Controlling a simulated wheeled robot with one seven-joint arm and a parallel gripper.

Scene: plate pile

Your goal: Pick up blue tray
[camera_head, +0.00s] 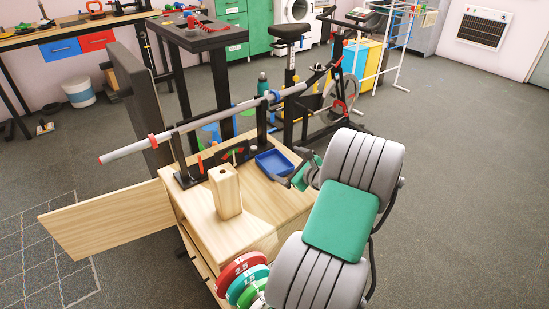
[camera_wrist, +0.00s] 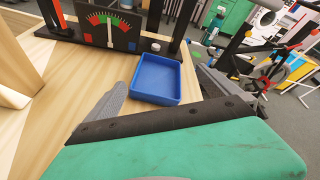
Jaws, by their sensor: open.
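The blue tray (camera_head: 268,168) is a small shallow square tray. It lies on the wooden bench top near its right edge in the head view, and looks empty. In the wrist view the blue tray (camera_wrist: 155,97) is just beyond my gripper. My gripper (camera_wrist: 161,78) is open, with one grey finger toward the tray's left side and the other toward its right. No contact with the tray can be made out. In the head view my gripper (camera_head: 297,178) is low at the tray's right side, partly hidden by my arm.
A wooden block (camera_head: 225,192) stands on the bench left of the tray. Behind the tray is a black panel with a coloured gauge (camera_wrist: 110,28). A long grey barbell (camera_head: 190,125) rests above it on black supports. Weight plates (camera_head: 240,268) hang at the bench's front.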

